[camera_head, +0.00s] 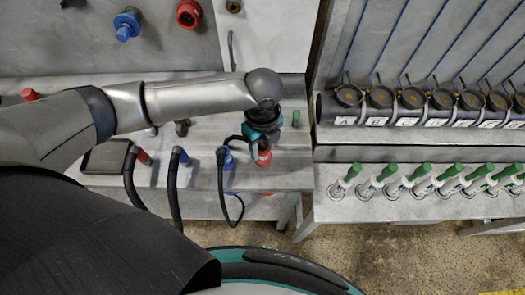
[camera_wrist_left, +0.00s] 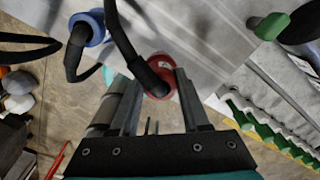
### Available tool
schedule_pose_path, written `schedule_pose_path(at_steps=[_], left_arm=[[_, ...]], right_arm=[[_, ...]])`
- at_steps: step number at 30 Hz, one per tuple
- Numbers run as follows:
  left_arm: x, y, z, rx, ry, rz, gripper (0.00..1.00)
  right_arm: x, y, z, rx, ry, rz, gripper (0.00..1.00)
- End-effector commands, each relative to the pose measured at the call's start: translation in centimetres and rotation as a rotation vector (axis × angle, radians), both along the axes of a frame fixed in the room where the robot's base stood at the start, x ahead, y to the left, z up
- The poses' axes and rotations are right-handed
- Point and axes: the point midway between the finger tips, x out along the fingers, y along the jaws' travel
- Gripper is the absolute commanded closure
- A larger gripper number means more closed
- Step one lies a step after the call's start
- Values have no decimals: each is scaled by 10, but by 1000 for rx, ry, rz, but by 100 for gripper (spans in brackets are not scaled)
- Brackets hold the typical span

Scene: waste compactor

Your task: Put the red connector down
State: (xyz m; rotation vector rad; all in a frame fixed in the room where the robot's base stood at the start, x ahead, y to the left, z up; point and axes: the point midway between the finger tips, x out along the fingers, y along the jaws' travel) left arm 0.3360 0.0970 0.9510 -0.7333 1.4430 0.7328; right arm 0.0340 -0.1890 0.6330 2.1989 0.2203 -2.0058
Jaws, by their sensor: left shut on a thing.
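The red connector (camera_head: 264,157) is under my left gripper (camera_head: 262,140), above or on the grey workbench (camera_head: 215,165) near its front right corner. I cannot tell whether it touches the bench. In the left wrist view the round red connector (camera_wrist_left: 160,66) sits between the fingertips of my left gripper (camera_wrist_left: 158,88), with a black cable running up from it. The left gripper is shut on it. The fingers partly hide it in the head view. My right gripper is not in view.
A blue connector (camera_head: 226,160) with a black cable stands just left, also seen in the left wrist view (camera_wrist_left: 92,28). Another blue connector (camera_head: 180,156) and a red one (camera_head: 143,157) stand farther left. Several green-topped items (camera_head: 388,172) line the bench at right.

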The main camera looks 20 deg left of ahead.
Motion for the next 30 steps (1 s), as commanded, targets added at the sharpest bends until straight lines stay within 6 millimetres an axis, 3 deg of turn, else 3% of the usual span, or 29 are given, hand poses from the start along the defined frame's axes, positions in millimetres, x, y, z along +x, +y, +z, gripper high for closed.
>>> schedule_pose_path(at_steps=[3, 6, 17, 18, 25, 30], left_arm=[[0, -1, -21, 0, 1, 1, 100], [0, 0, -28, 0, 1, 0, 100], [0, 0, -31, 0, 0, 0, 100], [0, 0, -31, 0, 0, 0, 49], [0, 0, -30, 0, 0, 0, 24], [0, 0, -30, 0, 0, 0, 24]], right_arm=[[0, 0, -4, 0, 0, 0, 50], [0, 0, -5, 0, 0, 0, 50], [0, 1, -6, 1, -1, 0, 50], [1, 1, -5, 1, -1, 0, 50], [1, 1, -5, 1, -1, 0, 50], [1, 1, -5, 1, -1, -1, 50]])
